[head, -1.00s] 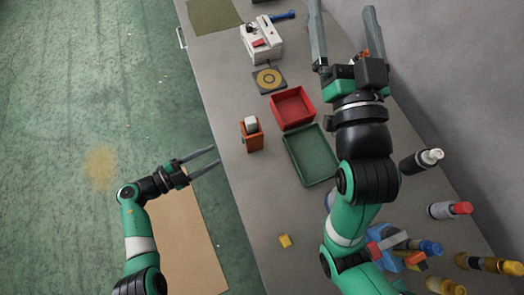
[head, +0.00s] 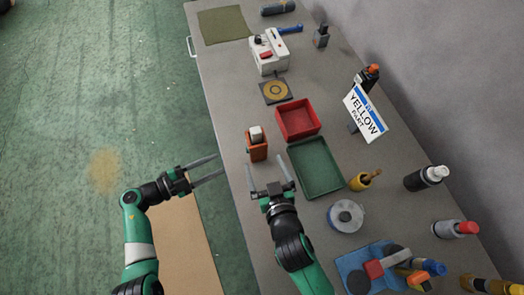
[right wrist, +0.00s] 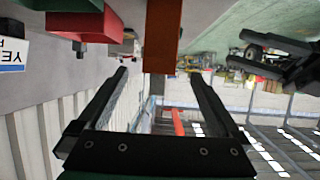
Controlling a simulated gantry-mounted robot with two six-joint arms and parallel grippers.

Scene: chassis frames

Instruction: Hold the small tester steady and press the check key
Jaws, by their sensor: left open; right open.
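A small orange case with a pale block in its top (head: 257,150), which looks like the small tester, stands upright on the bench near its left edge. I cannot make out a check key on it. My right gripper (head: 268,164) is open and empty just in front of it, fingers pointing at it. In the right wrist view the orange case (right wrist: 163,35) shows at the top, between the lines of the two open fingers. My left gripper (head: 220,165) is open and empty, left of the case, beyond the bench edge, fingers pointing right.
A red tray (head: 298,136) and a green tray (head: 334,183) lie right of the case. Behind are a dark pad with a yellow ring (head: 275,92) and a white box with a red part (head: 280,63).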

